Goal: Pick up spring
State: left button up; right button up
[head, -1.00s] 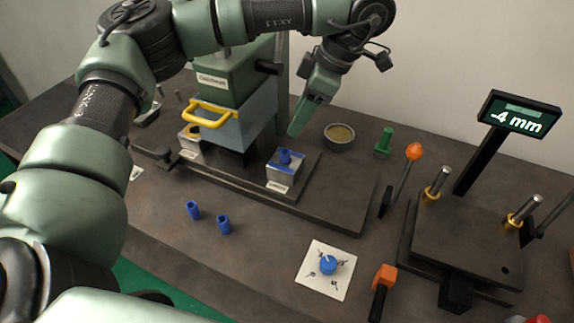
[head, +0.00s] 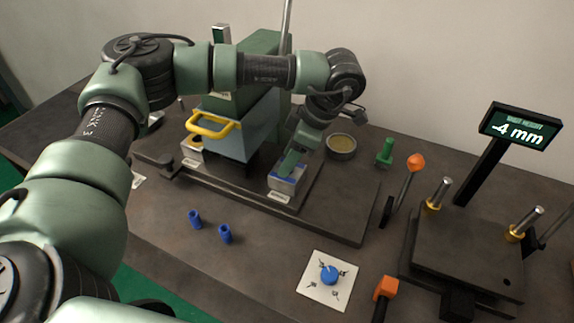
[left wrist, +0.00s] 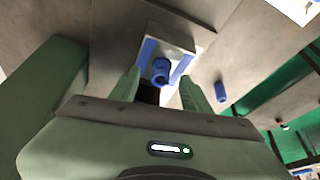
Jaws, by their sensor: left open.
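No thing shows clear coils, so I cannot tell for certain which is the spring. A blue hollow cylinder (left wrist: 161,68) stands upright on a light metal block (left wrist: 176,42) with blue edges. The block (head: 285,184) sits on the dark raised plate in the head view, where my gripper hides the cylinder. My left gripper (head: 290,166) is open over the block. In the left wrist view its fingers (left wrist: 160,88) are spread on both sides of the cylinder; I cannot tell whether they touch it. Two similar blue cylinders stand on the bench, one left (head: 195,219), one right (head: 226,233).
A machine with a yellow handle (head: 213,126) stands left of the gripper. A round bowl (head: 341,146) and green peg (head: 385,152) are behind right. A press plate (head: 468,250) and display (head: 520,127) stand right.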

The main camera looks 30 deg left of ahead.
pick_arm(q)
grip_shut()
jog(key=shift+r, duration=0.15)
